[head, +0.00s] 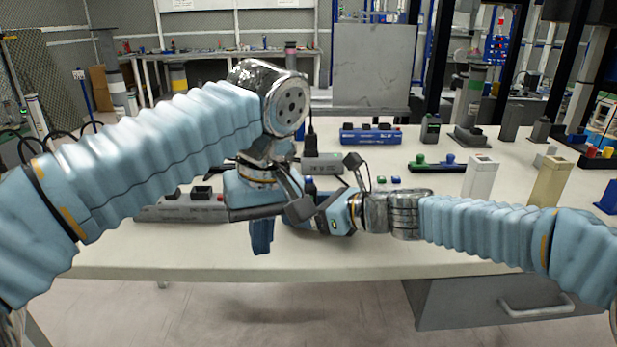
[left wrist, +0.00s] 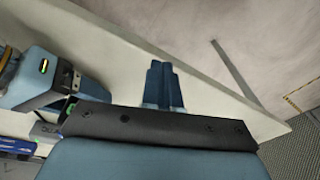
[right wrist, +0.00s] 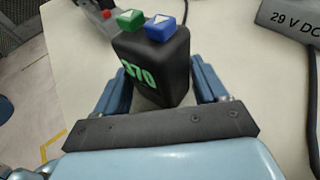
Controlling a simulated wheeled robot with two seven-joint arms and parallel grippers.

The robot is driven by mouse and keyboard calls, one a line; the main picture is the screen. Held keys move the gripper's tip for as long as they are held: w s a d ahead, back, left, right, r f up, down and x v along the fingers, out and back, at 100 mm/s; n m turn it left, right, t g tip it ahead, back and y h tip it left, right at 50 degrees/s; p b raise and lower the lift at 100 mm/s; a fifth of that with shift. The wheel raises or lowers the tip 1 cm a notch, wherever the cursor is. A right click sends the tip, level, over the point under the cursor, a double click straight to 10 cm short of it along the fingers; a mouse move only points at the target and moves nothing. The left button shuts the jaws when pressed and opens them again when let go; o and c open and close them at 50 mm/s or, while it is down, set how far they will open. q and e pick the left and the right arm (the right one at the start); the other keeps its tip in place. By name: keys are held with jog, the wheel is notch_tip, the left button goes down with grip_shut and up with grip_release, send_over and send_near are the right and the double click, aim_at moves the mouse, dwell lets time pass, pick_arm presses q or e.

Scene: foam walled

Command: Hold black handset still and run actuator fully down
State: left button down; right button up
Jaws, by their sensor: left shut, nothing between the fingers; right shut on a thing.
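The black handset (right wrist: 158,60) stands between the fingers of my right gripper (right wrist: 160,88) in the right wrist view. It has a green button (right wrist: 130,20) and a blue button (right wrist: 160,27) on top, each with a white mark, and green lettering on its face. My right gripper is shut on it. My left gripper (head: 262,236) is shut and empty, pointing down in front of the right gripper. Its closed fingers also show in the left wrist view (left wrist: 162,85). The left gripper hides most of the handset in the head view. I cannot tell which thing is the actuator.
A grey box (head: 322,163) stands behind the grippers, and a grey unit with black switches (head: 185,207) lies left. A blue switch block (head: 370,135), a cream column (head: 480,176) and a tan column (head: 551,180) stand farther back or right. The table's front strip is clear.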

pick_arm(q)
jog(key=w+d+r+n+t+h, duration=0.1)
jog(key=w+r+n+t+h, duration=0.15)
jog(key=w+r, duration=0.4)
notch_tip(320, 180, up, 8)
jog(key=m+t+h, duration=0.2)
jog(key=t, duration=0.3)
send_over(309, 180)
jog(key=shift+a+n+y, duration=0.25)
jog(key=shift+f, duration=0.1)
jog(key=shift+f, duration=4.3)
jog(key=shift+f, duration=0.1)
jog(key=shift+f, duration=0.3)
jog(key=shift+f, duration=0.5)
dwell(0.5)
